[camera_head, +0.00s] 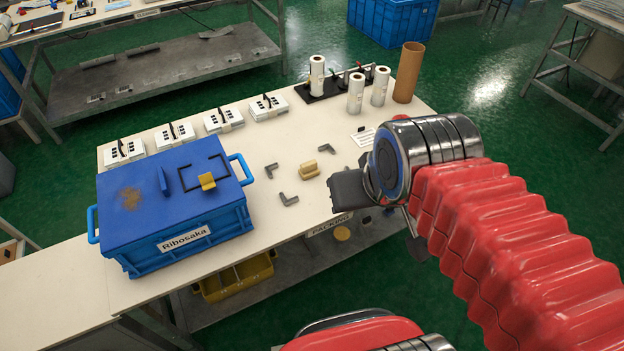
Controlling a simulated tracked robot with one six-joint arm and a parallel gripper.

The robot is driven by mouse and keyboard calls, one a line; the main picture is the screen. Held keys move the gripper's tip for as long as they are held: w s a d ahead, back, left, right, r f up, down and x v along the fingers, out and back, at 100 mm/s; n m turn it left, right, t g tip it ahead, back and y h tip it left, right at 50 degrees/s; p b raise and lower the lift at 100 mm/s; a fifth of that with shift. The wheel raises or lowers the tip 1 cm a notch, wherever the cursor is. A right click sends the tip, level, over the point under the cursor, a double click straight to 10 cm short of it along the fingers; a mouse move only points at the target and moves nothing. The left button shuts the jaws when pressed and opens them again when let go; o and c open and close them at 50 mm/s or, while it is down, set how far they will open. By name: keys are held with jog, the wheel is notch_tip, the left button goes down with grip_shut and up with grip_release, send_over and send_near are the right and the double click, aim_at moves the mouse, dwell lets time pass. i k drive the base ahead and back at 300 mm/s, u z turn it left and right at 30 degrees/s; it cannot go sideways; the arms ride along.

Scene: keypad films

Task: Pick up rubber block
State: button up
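A tan block (309,171) with a raised part lies on the white table, among grey corner brackets (288,199); it looks like the rubber block. A smaller yellow block (207,181) sits on the blue lid of a box, at a black corner outline. My gripper (347,191) is dark grey and hangs at the table's front edge, to the right of and nearer than the tan block, apart from it. Its fingers overlap in this view, so I cannot tell whether they are open or shut. I see nothing held in it.
The blue lidded box (185,248) marked Ribosaka stands at the table's left. White packs (224,119) line the back edge. White rolls (356,93) and a brown tube (408,72) stand at the back right. The table (262,235) is bare around the brackets.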

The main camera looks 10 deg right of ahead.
aim_at(308, 170)
jog(key=k, duration=0.3)
jog(key=u, duration=0.65)
jog(key=i, duration=0.75)
jog(key=z, duration=0.05)
